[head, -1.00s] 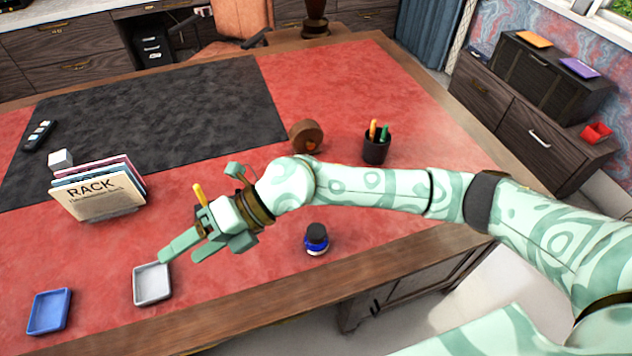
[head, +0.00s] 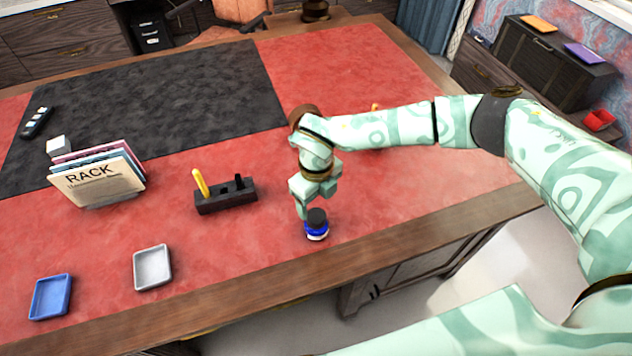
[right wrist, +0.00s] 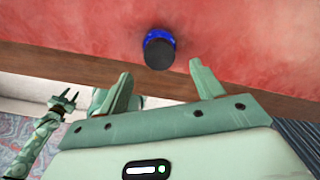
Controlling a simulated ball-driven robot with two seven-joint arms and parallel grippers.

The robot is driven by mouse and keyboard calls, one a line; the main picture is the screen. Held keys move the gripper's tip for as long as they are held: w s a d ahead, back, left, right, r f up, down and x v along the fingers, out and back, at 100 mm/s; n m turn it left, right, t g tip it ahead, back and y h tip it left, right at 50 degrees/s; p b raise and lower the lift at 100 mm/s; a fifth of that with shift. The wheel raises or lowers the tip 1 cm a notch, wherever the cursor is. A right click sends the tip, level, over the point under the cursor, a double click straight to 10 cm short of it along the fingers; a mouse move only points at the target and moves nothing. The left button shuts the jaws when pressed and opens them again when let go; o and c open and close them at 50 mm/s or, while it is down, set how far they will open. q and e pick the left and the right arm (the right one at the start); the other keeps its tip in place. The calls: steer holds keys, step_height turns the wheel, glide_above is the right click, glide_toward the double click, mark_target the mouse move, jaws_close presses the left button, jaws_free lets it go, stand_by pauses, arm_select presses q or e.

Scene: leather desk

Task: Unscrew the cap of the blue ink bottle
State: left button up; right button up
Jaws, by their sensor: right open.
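The blue ink bottle (head: 316,233) stands upright on the red desk top near the front edge, with its black cap (head: 317,217) on. My right gripper (head: 303,212) points down just behind and above the bottle, a little to its left. In the right wrist view the bottle's black cap (right wrist: 159,54) lies just beyond the two open fingertips (right wrist: 161,70), roughly centred between them. The fingers do not appear to touch it. My left gripper (right wrist: 62,98) shows small at the left of the right wrist view, with its fingers apart, away from the bottle.
A black pen stand (head: 226,197) with a yellow pen is left of the gripper. A grey tray (head: 152,267) and a blue tray (head: 51,297) lie at front left. A brown round object (head: 303,113) is behind my right arm, which partly hides the pen cup.

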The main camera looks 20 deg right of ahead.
mark_target(316, 215)
step_height(316, 215, down, 6)
steer(key=shift+f+b, duration=0.1)
steer(key=shift+b, duration=0.4)
steer(key=c, duration=1)
